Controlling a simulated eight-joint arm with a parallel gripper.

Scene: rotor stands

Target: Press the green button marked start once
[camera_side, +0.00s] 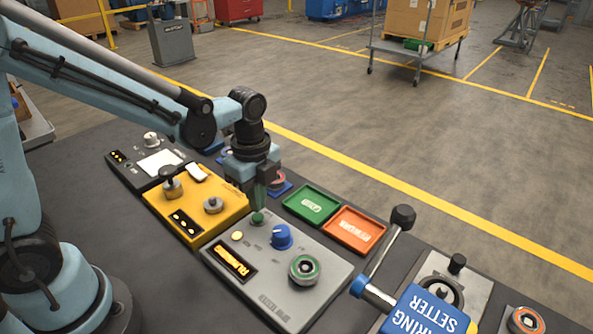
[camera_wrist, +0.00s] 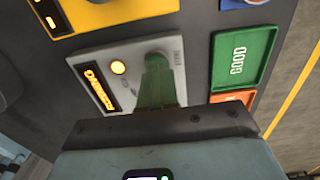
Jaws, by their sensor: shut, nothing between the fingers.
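The grey spin tester box (camera_side: 238,287) sits on the dark table, with a lit amber display, an amber lamp, a blue knob and a round part in a green ring. The green button (camera_side: 257,219) is at its far edge. My gripper (camera_side: 259,208) points down with its green fingers shut and empty, tips right over the button. In the wrist view, the finger tips meet the green button (camera_wrist: 157,55), partly covering it on the grey tester (camera_wrist: 125,50). I cannot tell whether they touch it or whether it is pressed down. Its marking is not readable.
A yellow box (camera_side: 180,205) with knobs stands left of the tester. A green tray (camera_side: 310,205) and an orange tray (camera_side: 354,229) lie behind it. A ring setter (camera_side: 430,312) with a lever stands at right. Open floor lies beyond the table.

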